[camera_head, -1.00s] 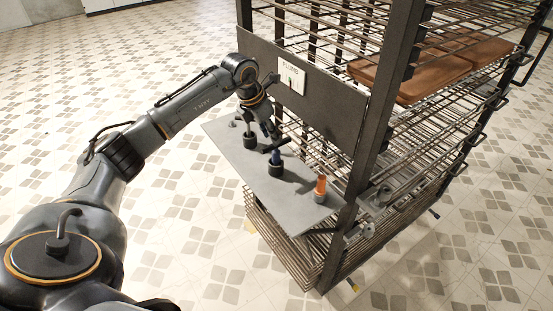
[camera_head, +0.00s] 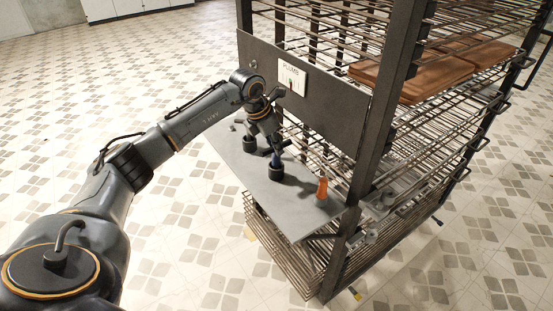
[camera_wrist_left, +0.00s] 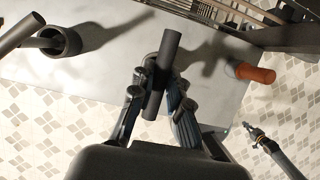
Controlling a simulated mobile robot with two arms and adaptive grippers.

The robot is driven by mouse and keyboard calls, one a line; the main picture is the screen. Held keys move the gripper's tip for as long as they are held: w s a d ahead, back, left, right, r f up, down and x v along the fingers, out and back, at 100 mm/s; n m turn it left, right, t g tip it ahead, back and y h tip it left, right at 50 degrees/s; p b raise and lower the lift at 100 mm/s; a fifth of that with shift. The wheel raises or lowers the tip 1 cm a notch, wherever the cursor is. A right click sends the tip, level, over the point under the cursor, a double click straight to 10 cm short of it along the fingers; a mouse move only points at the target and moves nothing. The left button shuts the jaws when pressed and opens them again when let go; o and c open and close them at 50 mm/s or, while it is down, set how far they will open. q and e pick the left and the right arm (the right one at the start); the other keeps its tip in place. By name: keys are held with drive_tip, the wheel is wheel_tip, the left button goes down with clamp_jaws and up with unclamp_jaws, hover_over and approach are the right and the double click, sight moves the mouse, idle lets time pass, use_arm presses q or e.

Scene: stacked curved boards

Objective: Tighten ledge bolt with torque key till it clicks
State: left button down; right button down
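The torque key is not labelled. My left gripper (camera_head: 272,141) points down at this tool's top. In the left wrist view the left gripper (camera_wrist_left: 162,85) has a finger on each side of the bar; whether they press on it is unclear. A jointed grey arm-like part (camera_wrist_left: 268,145) at that view's lower right may be my right arm. I cannot make out the ledge bolt.
An orange tool (camera_head: 322,188) stands near the shelf's right end; a black holder (camera_head: 249,146) with a tool stands left of the blue one. A dark panel (camera_head: 330,107) with a white label (camera_head: 291,81) and a wire rack (camera_head: 330,150) rise behind. Brown boards (camera_head: 420,80) lie on the rack.

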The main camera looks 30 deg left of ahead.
use_arm(q)
drive_tip(key=shift+r+p, duration=2)
drive_tip(key=shift+r, duration=1)
drive_tip(key=shift+d, duration=0.1)
drive_tip(key=shift+s+d+f+m, duration=0.1)
drive_tip(key=shift+s+d+m, duration=0.05)
drive_tip(key=shift+d+m, duration=0.15)
drive_tip(key=s+d+m+g, duration=0.4)
drive_tip(key=s+d+m, duration=0.4)
drive_tip(key=s+m, duration=0.4)
drive_tip(key=s+d+f+m+g+y, duration=0.1)
drive_tip(key=s+d+m+g, duration=0.2)
drive_tip(key=s+d+m, duration=0.6)
drive_tip(key=s+m, duration=0.2)
drive_tip(key=m, duration=0.7)
drive_tip(key=shift+s+d+m+g+b, duration=0.25)
drive_tip(key=shift+s+m+g+b, duration=0.1)
drive_tip(key=shift+m+g, duration=0.05)
